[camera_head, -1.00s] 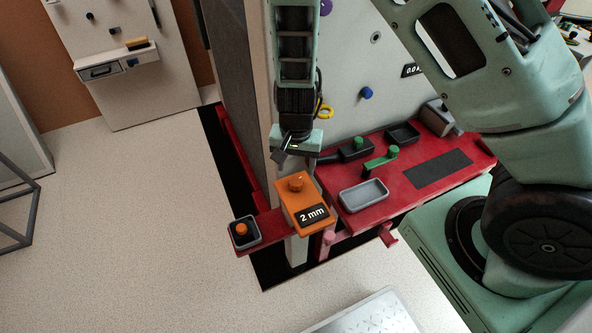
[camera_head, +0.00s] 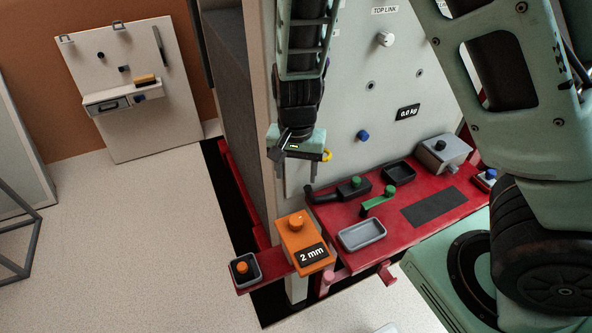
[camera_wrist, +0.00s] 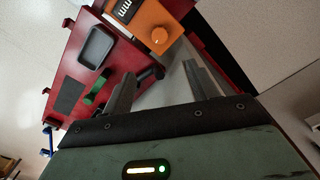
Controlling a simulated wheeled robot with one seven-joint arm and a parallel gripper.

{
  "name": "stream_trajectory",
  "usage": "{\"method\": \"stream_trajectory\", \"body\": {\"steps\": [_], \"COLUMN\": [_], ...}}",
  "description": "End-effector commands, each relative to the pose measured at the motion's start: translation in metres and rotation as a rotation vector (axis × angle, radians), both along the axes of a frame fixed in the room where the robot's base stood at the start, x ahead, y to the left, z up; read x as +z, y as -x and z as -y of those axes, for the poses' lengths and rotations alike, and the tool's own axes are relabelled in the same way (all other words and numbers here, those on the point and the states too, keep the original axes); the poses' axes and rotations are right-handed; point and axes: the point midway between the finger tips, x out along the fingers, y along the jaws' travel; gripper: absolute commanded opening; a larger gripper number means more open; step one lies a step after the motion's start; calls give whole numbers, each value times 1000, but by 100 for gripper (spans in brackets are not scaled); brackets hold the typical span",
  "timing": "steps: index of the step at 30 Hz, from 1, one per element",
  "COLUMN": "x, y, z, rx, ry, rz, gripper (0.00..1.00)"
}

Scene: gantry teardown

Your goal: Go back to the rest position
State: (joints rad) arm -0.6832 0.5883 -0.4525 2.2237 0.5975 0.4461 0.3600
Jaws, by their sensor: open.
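My gripper (camera_head: 300,158) hangs in front of the tall grey-white panel (camera_head: 350,100) in the head view, above the red shelf and the orange box. In the wrist view its two fingers (camera_wrist: 158,92) stand apart with nothing between them. The orange box (camera_head: 297,243) with a knob and a "2 mm" label sits at the shelf's left part, below my gripper. It also shows in the wrist view (camera_wrist: 150,22), beyond the fingers. A yellow ring (camera_head: 327,156) shows just right of my gripper; I cannot tell what it hangs on.
The red shelf (camera_head: 335,210) carries a grey tray (camera_head: 362,234), a black tray (camera_head: 398,172), a green-handled part (camera_head: 377,201), a black tool with a green knob (camera_head: 350,189) and a grey box (camera_head: 443,152). A small bin (camera_head: 245,270) holds an orange knob.

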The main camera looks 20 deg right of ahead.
Motion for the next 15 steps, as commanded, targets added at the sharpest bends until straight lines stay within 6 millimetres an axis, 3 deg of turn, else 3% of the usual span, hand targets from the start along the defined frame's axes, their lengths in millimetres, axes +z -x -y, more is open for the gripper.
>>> {"method": "stream_trajectory", "body": {"steps": [9, 11, 15], "x": [6, 17, 62], "y": [5, 14, 55], "z": [-6, -16, -49], "rx": [28, 79, 313], "ry": [-18, -43, -131], "rz": [-6, -16, -40], "gripper": [59, 59, 59]}}
